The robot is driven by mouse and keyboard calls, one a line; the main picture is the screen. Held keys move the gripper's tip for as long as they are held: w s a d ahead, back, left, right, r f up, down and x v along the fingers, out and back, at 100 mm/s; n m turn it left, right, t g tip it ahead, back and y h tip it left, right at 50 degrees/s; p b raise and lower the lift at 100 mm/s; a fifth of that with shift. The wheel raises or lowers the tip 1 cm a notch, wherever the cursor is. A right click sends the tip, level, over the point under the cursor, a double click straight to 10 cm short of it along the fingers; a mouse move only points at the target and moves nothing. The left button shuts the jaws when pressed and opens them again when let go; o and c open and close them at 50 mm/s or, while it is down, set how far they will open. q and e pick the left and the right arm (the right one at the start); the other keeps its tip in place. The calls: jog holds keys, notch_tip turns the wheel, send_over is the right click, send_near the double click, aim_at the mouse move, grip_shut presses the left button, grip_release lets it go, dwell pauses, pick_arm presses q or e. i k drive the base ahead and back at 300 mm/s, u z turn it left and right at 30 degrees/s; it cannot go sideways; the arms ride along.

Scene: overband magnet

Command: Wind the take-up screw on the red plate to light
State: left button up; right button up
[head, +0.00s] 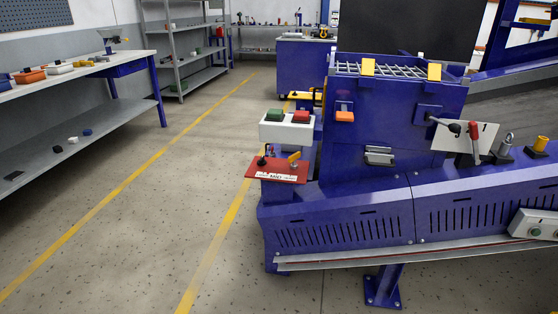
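The red plate (300,172) juts out from the left end of the blue machine, low at its corner. A white label (276,176) with dark lettering, too small to read fully, lies along its front. A small black knob or crank handle (262,161) stands at the plate's left side. A yellow lever or pointer (294,158) stands at its right side. I cannot tell which of these is the take-up screw's handle or how the screw is set. Neither of my grippers is in view.
Above the plate is a white box (270,131) with a green button (275,115) and a red button (301,117). The blue machine (350,215) fills the right. A red-handled lever (473,130) stands on it. A workbench (90,68) is at left; the floor between is clear.

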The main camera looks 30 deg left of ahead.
aim_at(293, 158)
jog(key=u, duration=1.45)
jog(key=i, duration=0.9)
jog(key=z, duration=2.1)
